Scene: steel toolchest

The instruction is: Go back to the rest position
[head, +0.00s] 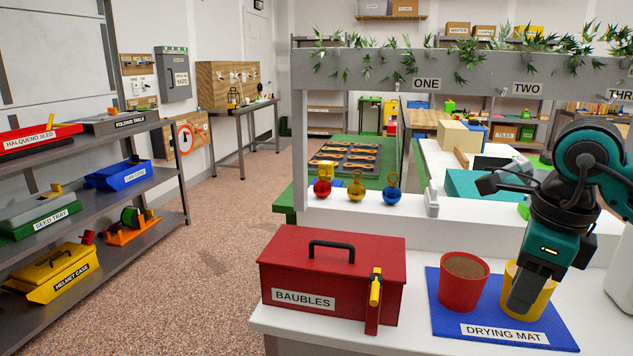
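My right gripper (523,291) comes in from the right on a teal and dark grey arm and points down. Its fingers are in front of the yellow cup (545,299) on the drying mat and hide part of it. The fingers overlap in this view, so I cannot tell whether they are apart, or whether they touch the cup. My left gripper is not in view.
A red cup (463,293) stands beside the yellow one on the blue drying mat (457,331). A closed red baubles box (330,275) is on the white counter (405,342). Three baubles sit on the ledge behind. A shelf rack (88,205) is left; the floor between is clear.

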